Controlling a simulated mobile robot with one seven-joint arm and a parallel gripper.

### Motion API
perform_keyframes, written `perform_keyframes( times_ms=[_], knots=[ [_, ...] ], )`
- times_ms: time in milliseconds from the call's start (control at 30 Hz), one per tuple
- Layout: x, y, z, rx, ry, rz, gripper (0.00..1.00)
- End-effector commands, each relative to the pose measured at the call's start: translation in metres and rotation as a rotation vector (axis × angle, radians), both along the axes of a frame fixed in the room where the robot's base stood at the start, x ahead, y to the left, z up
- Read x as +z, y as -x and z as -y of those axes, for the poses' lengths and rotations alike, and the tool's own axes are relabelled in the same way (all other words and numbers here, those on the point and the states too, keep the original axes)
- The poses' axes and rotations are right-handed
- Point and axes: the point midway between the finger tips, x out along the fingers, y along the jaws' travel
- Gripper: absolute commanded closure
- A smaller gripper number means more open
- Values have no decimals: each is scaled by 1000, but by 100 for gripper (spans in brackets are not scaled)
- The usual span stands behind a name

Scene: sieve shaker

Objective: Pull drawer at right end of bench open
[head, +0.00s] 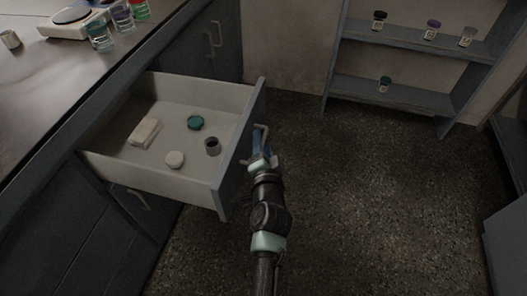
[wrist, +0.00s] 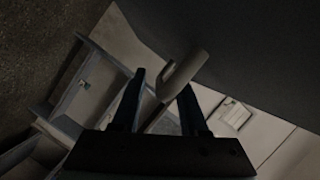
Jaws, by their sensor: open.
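The drawer (head: 228,178) at the right end of the bench (head: 85,88) stands well out from it, with its inside in full view. Its handle (head: 263,129) is on the outer face of the front, and this handle also shows in the wrist view (wrist: 184,70). My gripper (head: 262,145) is beside the drawer front at the handle. In the wrist view its two dark blue fingers are apart, with the handle's near end between them. I cannot tell whether either finger touches it.
The drawer holds a white block (head: 145,132), a teal lid (head: 195,122), a white lid (head: 175,159) and a dark-topped cup (head: 212,146). A shelf unit (head: 405,92) with small jars stands at the back. The floor (head: 350,190) to the right is clear.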

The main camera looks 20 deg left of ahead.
Motion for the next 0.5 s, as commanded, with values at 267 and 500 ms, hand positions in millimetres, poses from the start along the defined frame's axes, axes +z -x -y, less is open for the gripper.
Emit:
perform_keyframes(
  times_ms=[267, 500],
  knots=[
    [9, 36, 13, -2, -1, -3, 56],
    [18, 81, 29, -3, 0, -3, 56]
  ],
)
